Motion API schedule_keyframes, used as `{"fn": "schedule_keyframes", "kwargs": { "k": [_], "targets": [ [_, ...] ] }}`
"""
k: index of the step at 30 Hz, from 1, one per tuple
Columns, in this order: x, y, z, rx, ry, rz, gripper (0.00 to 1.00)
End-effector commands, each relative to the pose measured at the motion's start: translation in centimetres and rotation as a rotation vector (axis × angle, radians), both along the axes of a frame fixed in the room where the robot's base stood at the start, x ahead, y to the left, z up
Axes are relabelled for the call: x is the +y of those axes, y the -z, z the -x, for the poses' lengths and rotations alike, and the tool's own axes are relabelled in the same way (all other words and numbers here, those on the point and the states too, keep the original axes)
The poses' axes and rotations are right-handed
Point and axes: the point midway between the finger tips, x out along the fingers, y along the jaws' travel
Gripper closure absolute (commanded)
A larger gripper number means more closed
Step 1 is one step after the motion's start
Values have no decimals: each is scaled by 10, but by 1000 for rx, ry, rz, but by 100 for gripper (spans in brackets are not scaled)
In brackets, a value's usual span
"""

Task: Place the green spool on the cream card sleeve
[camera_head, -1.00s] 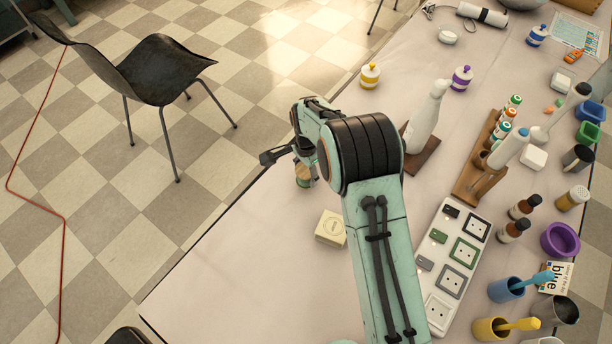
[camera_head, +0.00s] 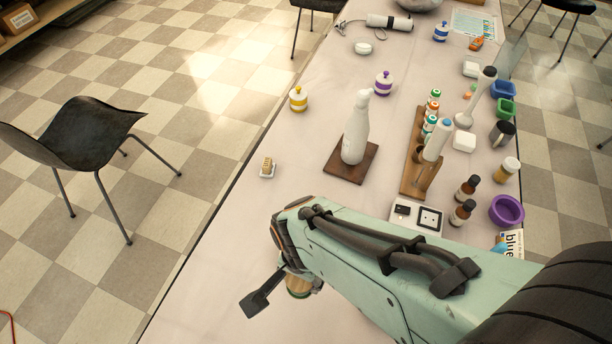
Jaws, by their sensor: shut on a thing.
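My gripper (camera_head: 299,291) is at the lower middle of the head view, low over the table. It is shut on a small round tan piece with a green band, which I take for the green spool (camera_head: 298,284). Only part of the spool shows under the wrist, and I cannot tell whether its underside touches anything. The cream card sleeve is not visible now. The cream square that I take for it showed on the table earlier, and my arm probably covers that place.
A white bottle stands on a brown board (camera_head: 343,174). A small white dish (camera_head: 267,173) holds a tan block. A yellow-banded jar (camera_head: 298,99) stands near the table's left edge. A wooden rack (camera_head: 407,188) and a white socket panel (camera_head: 403,211) lie right.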

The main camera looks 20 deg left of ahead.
Motion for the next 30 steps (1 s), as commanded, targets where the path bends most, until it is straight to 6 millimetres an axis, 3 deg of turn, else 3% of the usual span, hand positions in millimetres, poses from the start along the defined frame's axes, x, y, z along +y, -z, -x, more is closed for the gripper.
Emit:
{"fn": "schedule_keyframes", "kwargs": {
  "k": [4, 10, 14, 21, 27, 30],
  "targets": [
    [-33, -15, 18, -4, 6, -3, 88],
    [-47, -29, 15, 0, 59, 0, 88],
    [-33, -20, -1, 6, 66, 4, 88],
    [13, 10, -49, 5, 65, 3, 88],
    [35, 48, -72, 3, 64, 3, 88],
    [41, 58, -79, 3, 65, 2, 88]
  ]
}}
